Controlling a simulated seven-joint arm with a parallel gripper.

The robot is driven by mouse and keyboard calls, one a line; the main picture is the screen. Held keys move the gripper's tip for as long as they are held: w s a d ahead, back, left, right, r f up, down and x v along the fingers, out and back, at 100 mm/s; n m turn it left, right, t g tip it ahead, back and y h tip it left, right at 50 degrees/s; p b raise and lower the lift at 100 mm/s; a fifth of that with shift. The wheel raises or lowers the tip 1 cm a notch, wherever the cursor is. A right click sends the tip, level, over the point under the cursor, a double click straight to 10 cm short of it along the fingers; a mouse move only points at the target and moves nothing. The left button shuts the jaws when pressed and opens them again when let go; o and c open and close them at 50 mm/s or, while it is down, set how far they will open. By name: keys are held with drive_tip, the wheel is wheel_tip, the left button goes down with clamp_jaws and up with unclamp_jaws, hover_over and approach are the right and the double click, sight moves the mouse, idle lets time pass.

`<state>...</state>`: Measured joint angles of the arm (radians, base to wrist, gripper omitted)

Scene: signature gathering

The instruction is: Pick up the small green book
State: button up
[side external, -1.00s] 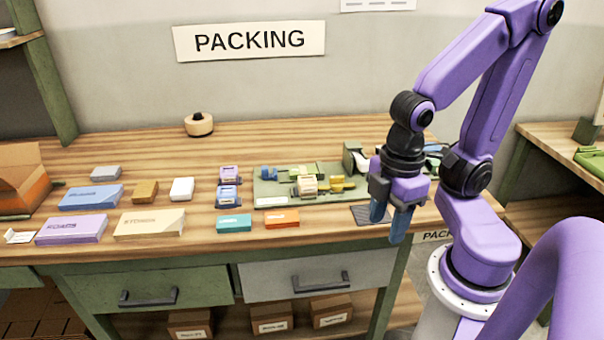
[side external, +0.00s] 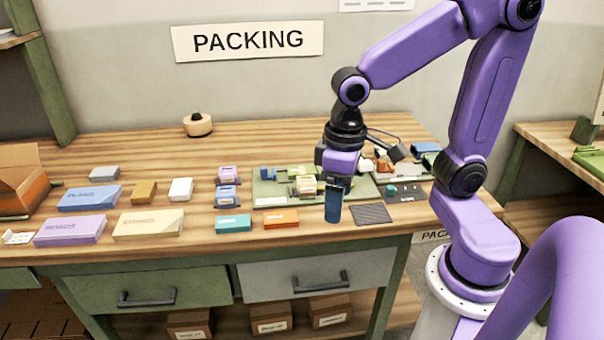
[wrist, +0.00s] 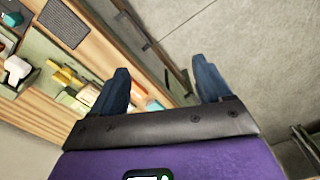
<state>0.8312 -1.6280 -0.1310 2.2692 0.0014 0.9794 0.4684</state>
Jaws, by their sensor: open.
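A small teal-green box, book-like in shape (side external: 233,223), lies flat near the table's front edge, left of a similar orange one (side external: 281,219). It is the closest match I see to the small green book; I cannot read its lettering. My gripper (side external: 333,207) points down over the front of the table, to the right of both and apart from them. In the wrist view my gripper (wrist: 162,82) has its two blue fingers wide apart with nothing held. A small teal patch (wrist: 155,105) shows beside the left finger there, partly hidden.
A green mat (side external: 272,200) with several small parts lies behind the orange box. A dark ribbed pad (side external: 372,213) lies right of my gripper. Purple (side external: 70,230), tan (side external: 148,223) and blue (side external: 90,197) boxes stand at left. Drawers are below the front edge.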

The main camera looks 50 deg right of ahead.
drive_tip(key=w+d+r+m, duration=0.1)
drive_tip(key=w+d+m, duration=0.1)
drive_tip(key=w+m, duration=0.75)
drive_tip(key=m, duration=2.1)
hover_over(302, 170)
drive_tip(key=d, duration=0.1)
wheel_tip(302, 170, down, 12)
drive_tip(key=shift+s+f, duration=0.1)
drive_tip(key=shift+s, duration=0.05)
drive_tip(key=shift+a+f, duration=0.25)
drive_tip(key=shift+f, duration=1.15)
drive_tip(key=shift+a+f, duration=0.2)
drive_tip(key=shift+f, duration=1.15)
drive_tip(key=c, duration=1.1)
drive_tip(key=shift+r, duration=0.1)
drive_tip(key=shift+c, duration=0.2)
